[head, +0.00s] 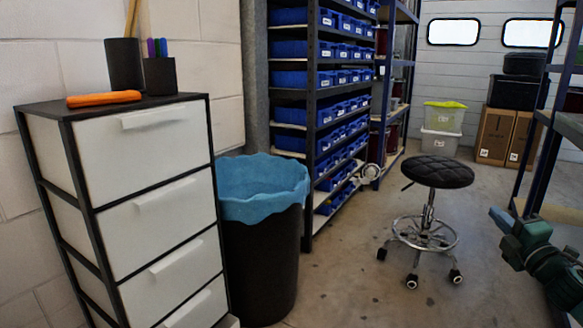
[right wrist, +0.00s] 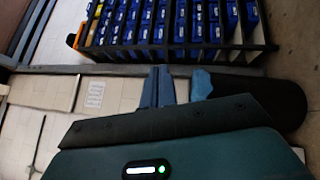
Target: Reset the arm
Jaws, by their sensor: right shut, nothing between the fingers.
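My right gripper (head: 497,217) comes in at the right edge of the head view, part of a dark green arm. Its fingers are together and hold nothing. It is in the air, well apart from the stool and the drawer cabinet. In the right wrist view the two blue-grey fingers (right wrist: 157,88) lie side by side above my dark wrist housing. My left gripper is not in view.
A white drawer cabinet (head: 150,205) stands at left, with an orange tool (head: 104,98) and two dark cups on top. Beside it is a black bin (head: 262,265) with a blue liner. A blue-bin shelf (head: 308,65) stands behind. A stool (head: 437,172) occupies the open floor.

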